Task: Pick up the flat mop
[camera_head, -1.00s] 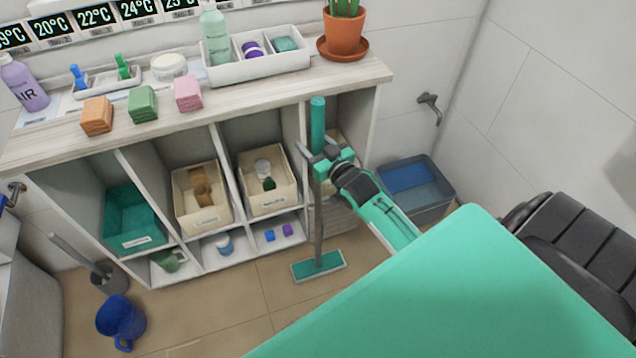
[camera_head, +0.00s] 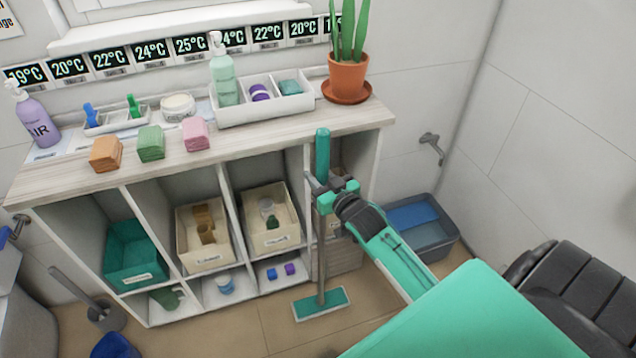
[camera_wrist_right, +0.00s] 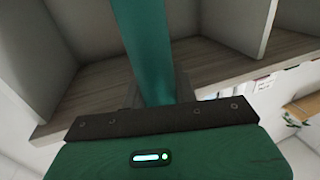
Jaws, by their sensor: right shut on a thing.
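The flat mop has a green grip at its top (camera_head: 322,153), a grey pole and a flat green head (camera_head: 321,302) low at the floor. It stands close to upright in front of the right end of the shelf unit. My right gripper (camera_head: 326,188) is shut on the pole just below the green grip. In the right wrist view the green grip (camera_wrist_right: 148,50) runs up from between the jaws; the fingertips are mostly hidden there. Whether the head touches the floor I cannot tell. My left gripper is not in view.
The shelf unit (camera_head: 190,160) with bins stands right behind the mop. A potted plant (camera_head: 347,75) is on its right end. A grey-blue tub (camera_head: 425,235) stands on the floor to the right. A blue jug (camera_head: 114,346) and a toilet brush (camera_head: 105,315) are at lower left.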

